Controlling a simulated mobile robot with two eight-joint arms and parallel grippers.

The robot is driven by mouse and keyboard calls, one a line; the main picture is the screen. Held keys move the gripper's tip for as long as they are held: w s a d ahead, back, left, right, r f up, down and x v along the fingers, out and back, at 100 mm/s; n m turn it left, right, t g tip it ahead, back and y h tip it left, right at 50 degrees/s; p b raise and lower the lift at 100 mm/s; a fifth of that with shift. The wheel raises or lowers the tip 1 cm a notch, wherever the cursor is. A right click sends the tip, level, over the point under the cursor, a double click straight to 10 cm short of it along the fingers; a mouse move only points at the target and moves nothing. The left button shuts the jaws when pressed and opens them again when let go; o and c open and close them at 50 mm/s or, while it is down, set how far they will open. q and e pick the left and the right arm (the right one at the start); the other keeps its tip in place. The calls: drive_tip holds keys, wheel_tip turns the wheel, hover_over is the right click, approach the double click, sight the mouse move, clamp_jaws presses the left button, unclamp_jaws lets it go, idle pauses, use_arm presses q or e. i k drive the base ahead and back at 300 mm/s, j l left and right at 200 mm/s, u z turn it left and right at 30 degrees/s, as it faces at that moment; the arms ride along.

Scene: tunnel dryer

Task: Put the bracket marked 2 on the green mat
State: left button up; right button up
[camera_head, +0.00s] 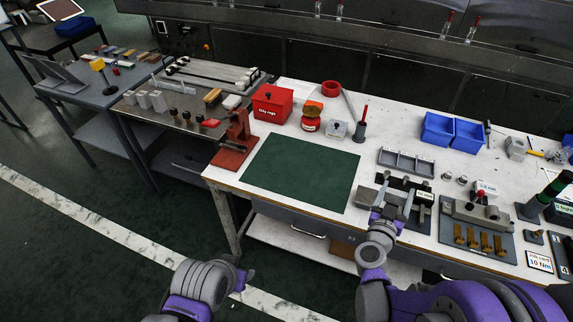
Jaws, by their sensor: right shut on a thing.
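The green mat (300,172) lies flat and bare on the white bench. My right gripper (396,200) is at the bench's front, right of the mat, over a dark fixture with grey parts. It is shut on a small grey part, largely hidden by the fingers. I cannot read a number on it, so I cannot tell whether it is the bracket marked 2. My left gripper (246,278) is low in front of the bench, away from the mat. Its jaws are too small and turned to judge.
A red press (236,145) stands left of the mat, and a red box (272,103) behind it. A grey divided tray (405,162) lies behind my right gripper. A fixture with brass-coloured parts (478,238) stands to its right. Blue bins (453,131) stand farther back.

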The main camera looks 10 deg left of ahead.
sight(289, 177)
drive_tip(key=j+u, duration=0.15)
drive_tip(key=j, duration=1.75)
drive_tip(key=i+j, duration=0.1)
drive_tip(key=i, duration=0.4)
